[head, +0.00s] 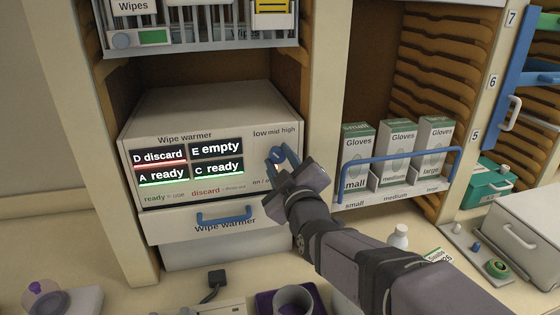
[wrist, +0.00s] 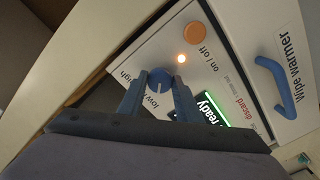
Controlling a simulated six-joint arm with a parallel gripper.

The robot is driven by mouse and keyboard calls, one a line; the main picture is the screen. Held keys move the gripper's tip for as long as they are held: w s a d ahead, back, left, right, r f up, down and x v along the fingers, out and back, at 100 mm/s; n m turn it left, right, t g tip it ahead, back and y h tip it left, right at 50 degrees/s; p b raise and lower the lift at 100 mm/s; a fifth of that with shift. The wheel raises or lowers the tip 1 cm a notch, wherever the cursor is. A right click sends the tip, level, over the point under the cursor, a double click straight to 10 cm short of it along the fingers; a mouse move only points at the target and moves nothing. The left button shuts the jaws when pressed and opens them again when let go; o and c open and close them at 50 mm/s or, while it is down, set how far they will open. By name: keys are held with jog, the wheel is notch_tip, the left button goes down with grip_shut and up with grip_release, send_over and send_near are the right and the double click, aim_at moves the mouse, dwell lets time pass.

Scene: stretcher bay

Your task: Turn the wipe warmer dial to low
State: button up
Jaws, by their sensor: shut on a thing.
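The wipe warmer (head: 205,100) is a white box in the left bay, with low, mid and high printed at its upper right. Its blue dial (wrist: 158,78) shows in the wrist view between the two blue fingers of my gripper (wrist: 159,83). In the head view my gripper (head: 281,160) is at the front panel, under the low, mid and high words, and largely hides the dial. My gripper is shut on the dial. I cannot tell which setting the dial points to. The orange on/off button (wrist: 196,38) and a small lit lamp (wrist: 181,59) are beside the dial.
Four display panels on the warmer read D discard, E empty, A ready and C ready. A blue drawer handle (head: 226,215) is below. Glove boxes (head: 396,155) stand behind a blue rail (head: 398,158) at the right. A white bottle (head: 399,237) stands near my arm.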

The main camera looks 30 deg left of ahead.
jog(key=o, duration=1)
jog(key=shift+o, duration=0.2)
jog(key=b+v, duration=0.3)
jog(key=v, duration=0.4)
jog(key=shift+s+d, duration=0.1)
jog(key=shift+d, duration=0.05)
